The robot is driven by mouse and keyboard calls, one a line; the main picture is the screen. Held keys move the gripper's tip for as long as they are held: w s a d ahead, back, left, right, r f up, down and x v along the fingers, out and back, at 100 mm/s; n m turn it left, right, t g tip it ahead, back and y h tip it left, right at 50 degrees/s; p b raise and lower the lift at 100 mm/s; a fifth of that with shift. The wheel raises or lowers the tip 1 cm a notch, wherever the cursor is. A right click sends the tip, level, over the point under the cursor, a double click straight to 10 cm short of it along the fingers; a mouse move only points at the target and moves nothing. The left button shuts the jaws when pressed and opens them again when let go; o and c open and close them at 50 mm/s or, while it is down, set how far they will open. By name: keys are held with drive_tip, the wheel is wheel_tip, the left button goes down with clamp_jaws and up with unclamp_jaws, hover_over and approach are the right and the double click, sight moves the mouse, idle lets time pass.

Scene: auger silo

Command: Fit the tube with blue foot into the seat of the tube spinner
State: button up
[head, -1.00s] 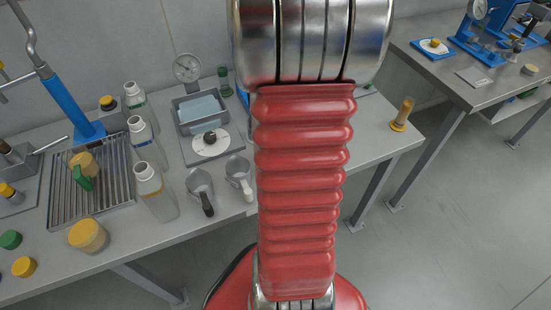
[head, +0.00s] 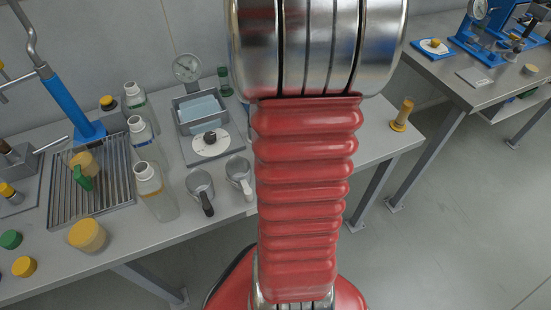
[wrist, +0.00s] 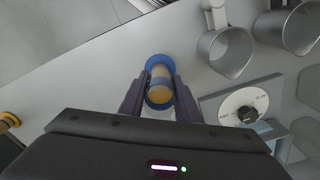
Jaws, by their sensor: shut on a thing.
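The tube with blue foot (wrist: 160,75) is in the wrist view, between the two dark fingers of my gripper (wrist: 160,92). The fingers are shut on it. Its yellow-orange end faces the camera and its round blue foot is on the far side, over the grey bench top. I cannot tell whether the foot touches the bench. In the head view my arm hides the gripper and the tube. I cannot make out the tube spinner or its seat for certain in either view.
Two metal cups (wrist: 225,50) and a plate with a white dial disc (wrist: 243,105) are close to the right of the tube. In the head view, bottles (head: 154,190) and a slatted tray (head: 90,190) stand left. A yellow-footed tube (head: 402,114) stands at the bench's right end.

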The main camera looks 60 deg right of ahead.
drive_tip(key=shift+r, duration=1.3)
drive_tip(key=shift+s, duration=0.15)
